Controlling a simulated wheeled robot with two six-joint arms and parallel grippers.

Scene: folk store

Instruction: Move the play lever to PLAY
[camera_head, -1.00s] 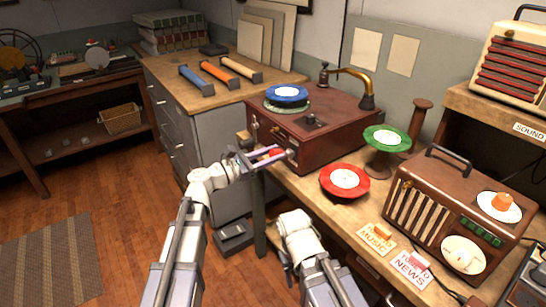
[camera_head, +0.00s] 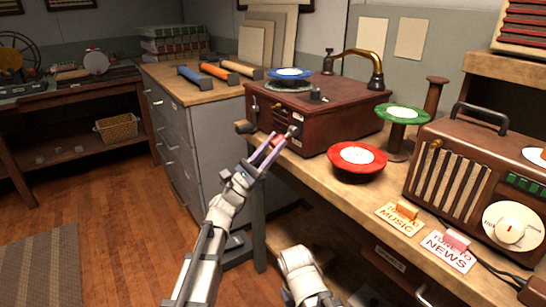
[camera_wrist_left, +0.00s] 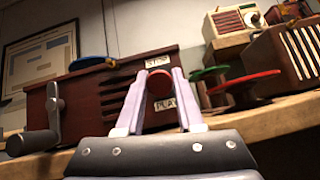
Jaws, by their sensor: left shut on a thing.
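The play lever's round red knob (camera_wrist_left: 160,83) sits between the two fingers of my left gripper (camera_wrist_left: 160,84) in the left wrist view. It is between a STOP label (camera_wrist_left: 158,61) above and a PLAY label (camera_wrist_left: 166,104) below, on the front of the dark red record player (camera_head: 335,115). In the head view my left gripper (camera_head: 278,140) reaches the player's front from the left, shut on the knob, and the fingers partly hide the lever. The right arm shows low in the head view; its gripper is not visible.
A red record on a stand (camera_head: 357,160), a green record on a stand (camera_head: 402,113) and a brown radio (camera_head: 460,175) stand right of the player. A crank (camera_wrist_left: 37,135) is left of my gripper. A grey cabinet (camera_head: 190,125) stands to the left.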

